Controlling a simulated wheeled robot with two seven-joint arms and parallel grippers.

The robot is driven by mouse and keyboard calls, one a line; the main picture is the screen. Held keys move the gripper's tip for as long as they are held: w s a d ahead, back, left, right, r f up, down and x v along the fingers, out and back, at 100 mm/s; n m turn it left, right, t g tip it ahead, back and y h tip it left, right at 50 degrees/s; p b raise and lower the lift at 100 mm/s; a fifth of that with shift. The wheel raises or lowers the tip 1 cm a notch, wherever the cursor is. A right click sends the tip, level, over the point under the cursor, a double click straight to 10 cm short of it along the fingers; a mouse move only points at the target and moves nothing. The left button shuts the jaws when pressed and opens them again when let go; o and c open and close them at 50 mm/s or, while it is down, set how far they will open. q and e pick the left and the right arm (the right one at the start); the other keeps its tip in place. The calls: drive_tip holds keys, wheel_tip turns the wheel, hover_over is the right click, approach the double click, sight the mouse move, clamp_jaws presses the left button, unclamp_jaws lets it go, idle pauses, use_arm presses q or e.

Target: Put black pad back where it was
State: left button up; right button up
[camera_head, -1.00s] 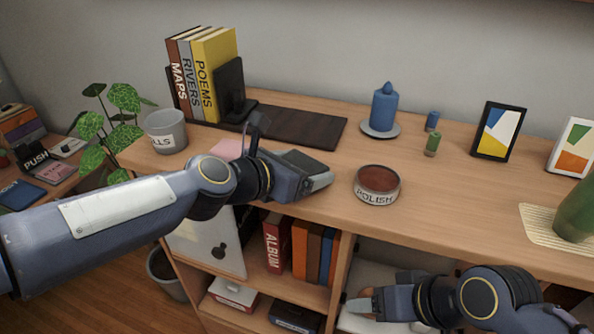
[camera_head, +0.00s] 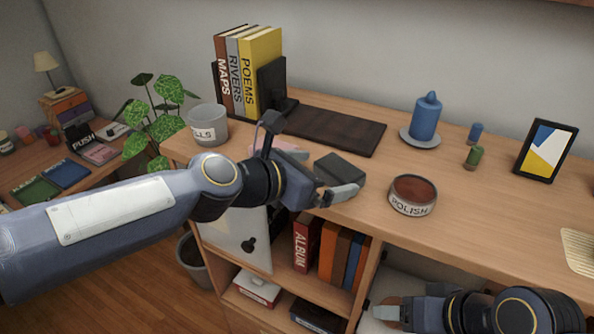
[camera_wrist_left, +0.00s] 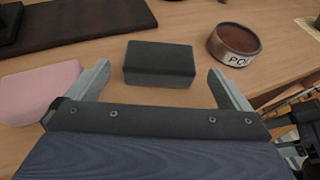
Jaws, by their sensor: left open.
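The black pad (camera_head: 341,170) is a dark rectangular block lying flat on the wooden top, left of the polish tin. It also shows in the left wrist view (camera_wrist_left: 160,62). My left gripper (camera_head: 338,190) is open at the near side of the pad. In the left wrist view its two fingers are spread wide, with the pad ahead between their tips and gaps on both sides. In the head view the gripper hides part of the pad's near side. My right gripper (camera_head: 388,312) is low at the bottom right, in front of the shelf; its jaw opening is unclear.
The polish tin (camera_head: 413,195) stands right of the pad, a pink block (camera_wrist_left: 40,92) left of it. Behind lies a dark brown board (camera_head: 335,129), with books (camera_head: 250,75) and a black bookend. A blue candle (camera_head: 425,118) stands farther back. Bare wood lies right of the tin.

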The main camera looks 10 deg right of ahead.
use_arm(q)
drive_tip(key=p+v, duration=0.1)
drive_tip(key=v, duration=0.6)
drive_tip(key=s+a+f+m+y, duration=0.2)
drive_tip(key=s+a+f+m, duration=0.3)
drive_tip(key=a+m, duration=0.2)
drive_tip(key=s+a+f+m+g+y, duration=0.1)
drive_tip(key=s+a+f+m+y, duration=0.2)
drive_tip(key=s+a+f+m, duration=0.2)
drive_tip(key=s+a+f+m+y, duration=0.2)
drive_tip(key=s+a+f+m, duration=0.3)
drive_tip(key=a+m, duration=0.6)
drive_tip(key=shift+s+a+f+g+y, duration=0.3)
drive_tip(key=shift+s+a+f+g, duration=0.1)
drive_tip(key=shift+s+a, duration=0.15)
